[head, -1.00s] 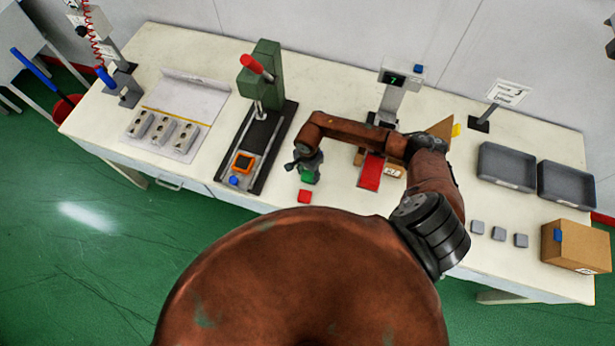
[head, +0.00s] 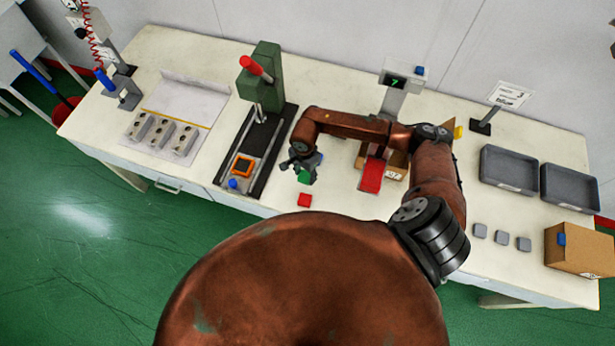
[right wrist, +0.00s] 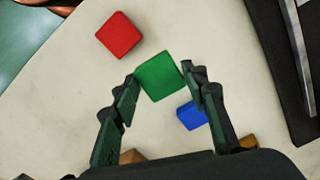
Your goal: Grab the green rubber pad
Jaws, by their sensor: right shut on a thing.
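The green rubber pad (head: 304,177) is a small square block near the table's front edge, mostly covered by my right gripper (head: 303,167) in the head view. In the right wrist view the green pad (right wrist: 160,76) sits between the two fingertips of my right gripper (right wrist: 160,80), which is shut on it. I cannot tell whether the pad touches the table. A red pad (right wrist: 119,36) lies beside it on the table and also shows in the head view (head: 304,200). A blue pad (right wrist: 192,115) shows behind the right finger. My left gripper is not in view.
A green press (head: 262,75) on a black base (head: 268,170) stands left of my gripper. A display scale (head: 394,85) and a red block (head: 371,176) are to the right. Grey trays (head: 508,168), several grey blocks and a cardboard box (head: 576,248) fill the right side.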

